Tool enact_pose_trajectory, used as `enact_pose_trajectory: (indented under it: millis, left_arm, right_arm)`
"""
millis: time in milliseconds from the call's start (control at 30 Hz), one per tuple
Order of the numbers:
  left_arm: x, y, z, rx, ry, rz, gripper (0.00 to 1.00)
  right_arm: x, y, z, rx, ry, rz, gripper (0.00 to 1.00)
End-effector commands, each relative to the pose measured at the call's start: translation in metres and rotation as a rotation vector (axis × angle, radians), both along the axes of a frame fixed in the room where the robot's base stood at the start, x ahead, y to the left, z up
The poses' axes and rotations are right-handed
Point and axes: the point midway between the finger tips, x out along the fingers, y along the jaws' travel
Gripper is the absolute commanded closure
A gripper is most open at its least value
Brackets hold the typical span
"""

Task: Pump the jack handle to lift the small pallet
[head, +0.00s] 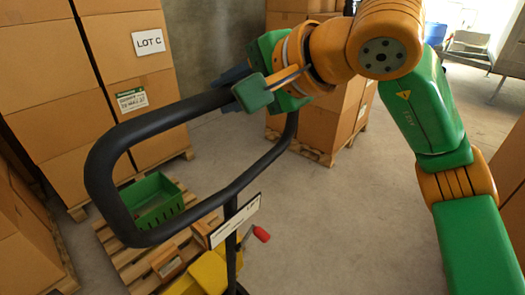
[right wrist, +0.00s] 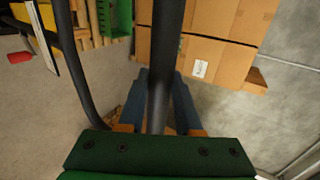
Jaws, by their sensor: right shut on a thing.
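The jack handle (head: 108,190) is a thick black loop that fills the middle left of the head view. My right gripper (head: 242,86) is shut around the far bar of this loop, near its right end. In the right wrist view the black bar (right wrist: 165,60) runs between the blue fingers of my right gripper (right wrist: 160,92). The yellow jack body (head: 208,274) shows below the handle, partly cut off by the frame. The small wooden pallet (head: 126,262) lies beyond it, bearing a green crate (head: 150,208) and small wooden boxes (head: 168,264). My left gripper is out of view.
Stacked cartons stand at the left (head: 120,55) and on another pallet (head: 318,153) behind my right gripper. A red-tipped lever (head: 261,233) and a white label plate (head: 236,220) sit by the handle's stem. Grey floor (head: 340,230) is clear at centre right.

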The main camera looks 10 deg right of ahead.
Motion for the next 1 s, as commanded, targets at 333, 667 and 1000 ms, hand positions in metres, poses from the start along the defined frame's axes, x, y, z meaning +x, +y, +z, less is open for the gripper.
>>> enact_pose_trajectory:
  millis: [333, 667, 1000]
  left_arm:
    - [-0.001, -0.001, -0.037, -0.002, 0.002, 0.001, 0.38]
    - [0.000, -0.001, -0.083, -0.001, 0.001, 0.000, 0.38]
    - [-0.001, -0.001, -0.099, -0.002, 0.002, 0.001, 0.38]
  right_arm:
    - [-0.068, -0.049, -0.015, -0.013, 0.018, 0.002, 1.00]
    - [-0.135, -0.099, -0.051, -0.012, 0.011, -0.005, 1.00]
    - [-0.217, -0.157, -0.074, -0.012, 0.016, 0.000, 1.00]
